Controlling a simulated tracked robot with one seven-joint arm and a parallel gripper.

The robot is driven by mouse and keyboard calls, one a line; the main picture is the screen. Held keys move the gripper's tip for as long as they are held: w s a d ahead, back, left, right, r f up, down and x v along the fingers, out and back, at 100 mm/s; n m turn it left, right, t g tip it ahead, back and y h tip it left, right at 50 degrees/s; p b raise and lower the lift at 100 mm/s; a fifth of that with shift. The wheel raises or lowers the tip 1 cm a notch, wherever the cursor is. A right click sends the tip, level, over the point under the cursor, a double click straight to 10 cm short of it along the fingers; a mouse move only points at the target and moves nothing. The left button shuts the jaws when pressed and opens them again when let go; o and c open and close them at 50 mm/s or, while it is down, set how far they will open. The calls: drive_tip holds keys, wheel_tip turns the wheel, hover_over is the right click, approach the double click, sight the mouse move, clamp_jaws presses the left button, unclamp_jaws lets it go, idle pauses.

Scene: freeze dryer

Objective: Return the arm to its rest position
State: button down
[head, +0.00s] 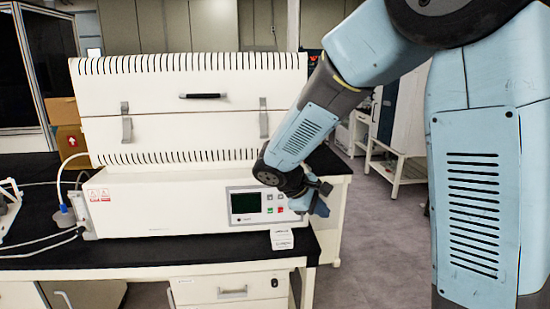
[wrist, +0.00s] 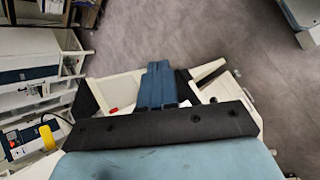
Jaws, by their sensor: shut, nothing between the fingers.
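My gripper (head: 318,196) is at the right end of the white freeze dryer (head: 160,203) in the head view, close to its front control panel (head: 262,205). I cannot tell whether it touches the machine. My blue and grey arm reaches down to it from the upper right. In the wrist view my gripper (wrist: 157,68) shows as blue fingers close together, with nothing between them. Below the fingers, the wrist view shows part of a white body and a dark surface.
The freeze dryer stands on a black-topped bench (head: 150,258) with white drawers (head: 228,288) below. A small white label block (head: 282,239) lies near the bench's front edge. Grey floor (head: 385,235) is open to the right. A white shelf frame (head: 398,165) stands behind.

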drive_tip(key=s+d+r+m+t+y, duration=0.1)
drive_tip(key=s+d+r+m+y, duration=0.2)
drive_tip(key=s, duration=0.7)
drive_tip(key=s+d+r+m+t+y, duration=0.1)
drive_tip(key=s+d+r+m+y, duration=0.3)
drive_tip(key=s+d+r+m, duration=0.4)
drive_tip(key=s+r, duration=0.2)
drive_tip(key=s, duration=0.1)
drive_tip(key=shift+s+d+m+y, duration=0.15)
drive_tip(key=shift+s+m+y, duration=0.15)
drive_tip(key=shift+m, duration=0.1)
idle(1.0)
